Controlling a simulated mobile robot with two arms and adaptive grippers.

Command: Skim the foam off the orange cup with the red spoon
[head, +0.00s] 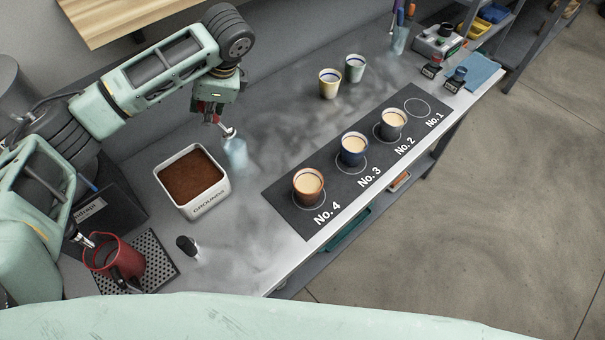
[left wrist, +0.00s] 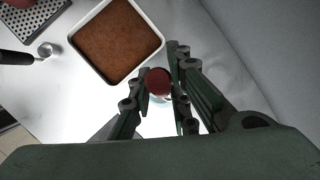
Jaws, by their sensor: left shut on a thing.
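The orange cup (head: 308,195) stands upright on the No. 4 circle of the dark mat (head: 281,200), with a pale cream surface inside it. My left gripper (head: 217,121) is above the steel counter, left of the cup and well apart from it. It is shut on the red spoon, whose round red end (left wrist: 158,82) shows between the fingers in the left wrist view. A clear bluish glass (head: 236,155) stands just below the gripper. I cannot tell whether the spoon's bowl is in the glass. My right gripper is out of view.
A white box of brown grounds (head: 208,201) stands near the glass. A blue cup (head: 354,154) and a grey cup (head: 392,129) stand on the mat; No. 1 is empty. A cream cup (head: 329,88) and a green cup (head: 355,72) stand behind. A red pitcher (head: 122,253) is front left.

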